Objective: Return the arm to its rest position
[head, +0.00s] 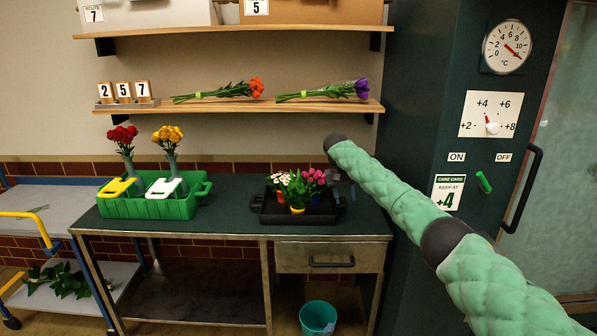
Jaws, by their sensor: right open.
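My right arm (387,187), in a green quilted sleeve, reaches in from the lower right of the head view towards the table. Its dark far joint (335,142) is above the right end of a black tray (300,217). My right gripper (338,186) is small and dark beside the tray's right end. It is open, and no held thing shows. The arm hides part of it, and I cannot tell whether it touches the tray. My left gripper is not in view.
The tray holds small potted flowers (298,190) on the dark tabletop (235,218). A green crate (150,206) with vases of roses stands left. Above is a shelf (240,106) with two bouquets. A dark cabinet (425,90) with dials and handle stands right. The tabletop between crate and tray is clear.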

